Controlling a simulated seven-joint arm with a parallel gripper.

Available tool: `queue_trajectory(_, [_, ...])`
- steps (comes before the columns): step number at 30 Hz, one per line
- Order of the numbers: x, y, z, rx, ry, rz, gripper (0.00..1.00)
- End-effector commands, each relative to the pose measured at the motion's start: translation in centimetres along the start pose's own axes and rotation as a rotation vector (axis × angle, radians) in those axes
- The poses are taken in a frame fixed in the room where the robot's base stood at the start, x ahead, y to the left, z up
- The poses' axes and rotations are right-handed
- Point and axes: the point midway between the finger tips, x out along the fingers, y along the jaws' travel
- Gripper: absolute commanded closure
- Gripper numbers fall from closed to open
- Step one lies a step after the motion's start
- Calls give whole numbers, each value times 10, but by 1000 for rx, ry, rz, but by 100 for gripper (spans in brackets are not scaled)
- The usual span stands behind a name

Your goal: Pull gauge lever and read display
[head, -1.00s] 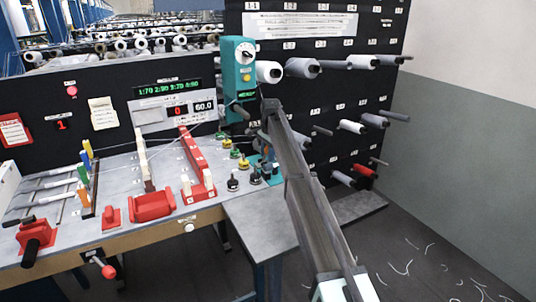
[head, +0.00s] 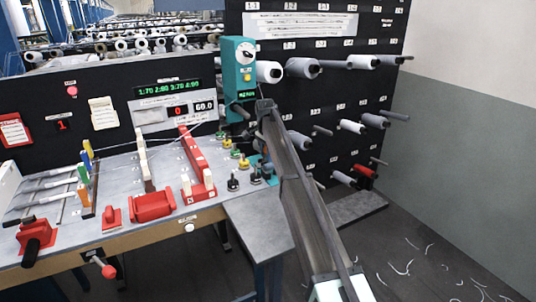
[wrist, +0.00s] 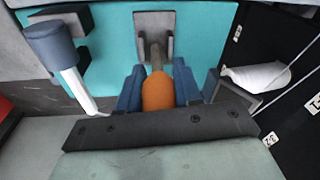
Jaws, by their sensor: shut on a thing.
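In the wrist view, an orange-gripped lever (wrist: 158,93) on a grey shaft comes out of a grey bracket on the teal panel (wrist: 108,32). My gripper (wrist: 158,82) is shut on the orange grip, a blue finger on each side. In the head view my arm hides the lever and most of the gripper.
A dark cylindrical handle (wrist: 52,45) on a pale rod stands left of the gripper. To the right is a black rack (head: 320,100) with yarn spools on pegs. Several knobs (head: 238,160) stand on the bench left of my arm.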

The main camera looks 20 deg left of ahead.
Motion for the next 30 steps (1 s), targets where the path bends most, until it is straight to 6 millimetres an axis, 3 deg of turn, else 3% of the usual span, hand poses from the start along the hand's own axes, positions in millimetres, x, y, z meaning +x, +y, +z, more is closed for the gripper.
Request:
queue_trajectory(18, [-8,-4,21,-41,473,83,100])
queue_trajectory(30, [-9,-6,26,-52,632,112,100])
